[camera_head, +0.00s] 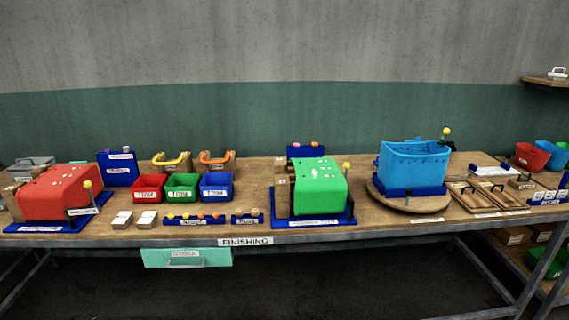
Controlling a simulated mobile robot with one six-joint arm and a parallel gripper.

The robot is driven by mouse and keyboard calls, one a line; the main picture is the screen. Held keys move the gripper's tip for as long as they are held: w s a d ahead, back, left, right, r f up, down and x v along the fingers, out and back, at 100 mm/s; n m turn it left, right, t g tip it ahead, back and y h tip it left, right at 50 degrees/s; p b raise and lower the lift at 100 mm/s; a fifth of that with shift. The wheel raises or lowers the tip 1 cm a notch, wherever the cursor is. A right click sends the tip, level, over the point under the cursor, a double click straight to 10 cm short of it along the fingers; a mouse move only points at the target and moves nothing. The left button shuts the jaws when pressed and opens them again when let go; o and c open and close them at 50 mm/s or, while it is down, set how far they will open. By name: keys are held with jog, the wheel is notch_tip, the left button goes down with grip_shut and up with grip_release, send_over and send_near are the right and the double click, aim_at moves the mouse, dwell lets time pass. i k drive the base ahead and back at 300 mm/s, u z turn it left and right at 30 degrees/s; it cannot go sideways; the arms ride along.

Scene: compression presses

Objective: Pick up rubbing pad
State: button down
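I cannot tell for sure which thing is the rubbing pad; no label that I can read names it. Two small pale-topped blocks (122,220) lie side by side at the left front of the wooden bench (390,225). A small white piece with what looks like a handle (557,73) sits on a wall shelf (545,82) at the upper right. Several small round-topped pieces stand in blue holders (247,222) at the front edge. My gripper is not in view.
A red machine (58,192), a green machine (318,186) and a blue tub (412,164) stand along the bench. Red (147,189), green (182,188) and blue (216,187) bins sit between the first two. A teal drawer (187,257) hangs below the front edge.

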aim_at(147, 222)
jog(key=u, duration=4.1)
jog(key=i, duration=0.1)
jog(key=z, duration=2.85)
